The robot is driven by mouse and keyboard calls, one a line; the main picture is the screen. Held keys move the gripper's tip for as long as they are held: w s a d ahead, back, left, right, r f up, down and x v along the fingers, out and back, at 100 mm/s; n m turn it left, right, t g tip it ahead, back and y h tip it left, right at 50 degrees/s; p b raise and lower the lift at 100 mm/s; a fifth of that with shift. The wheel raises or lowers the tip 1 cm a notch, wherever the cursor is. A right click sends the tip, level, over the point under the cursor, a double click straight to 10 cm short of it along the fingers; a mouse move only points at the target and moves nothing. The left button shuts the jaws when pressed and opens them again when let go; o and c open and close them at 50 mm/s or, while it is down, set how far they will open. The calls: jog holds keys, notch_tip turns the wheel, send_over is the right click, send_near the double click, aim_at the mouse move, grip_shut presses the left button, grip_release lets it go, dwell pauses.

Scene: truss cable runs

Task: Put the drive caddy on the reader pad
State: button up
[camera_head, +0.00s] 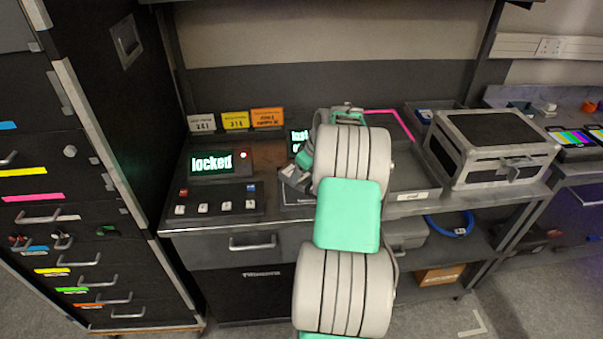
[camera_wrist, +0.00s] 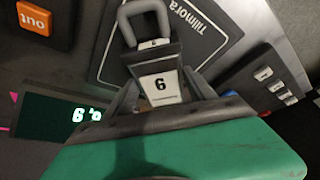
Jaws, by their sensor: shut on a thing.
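The drive caddy (camera_wrist: 158,62) is a dark grey block with a loop handle and a white label reading 6. In the wrist view my gripper (camera_wrist: 160,92) is shut on it, one finger at each side. The reader pad (camera_wrist: 222,38), a dark plate with a thin white outline and the word Tillmora, lies behind and under the caddy. I cannot tell whether caddy and pad touch. In the head view my gripper (camera_head: 294,180) is low over the bench, left of my arm. The arm hides much of the pad there.
A display reading "locked" (camera_head: 211,163) and a panel with white keys (camera_head: 215,202) stand left of my gripper. A second lit display (camera_head: 299,140) is partly hidden by my arm. A tray (camera_head: 412,196) and a silver-edged case (camera_head: 490,145) are at right.

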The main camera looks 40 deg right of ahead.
jog(key=shift+r, duration=0.1)
jog(key=shift+f, duration=0.2)
jog(key=o, duration=1.8)
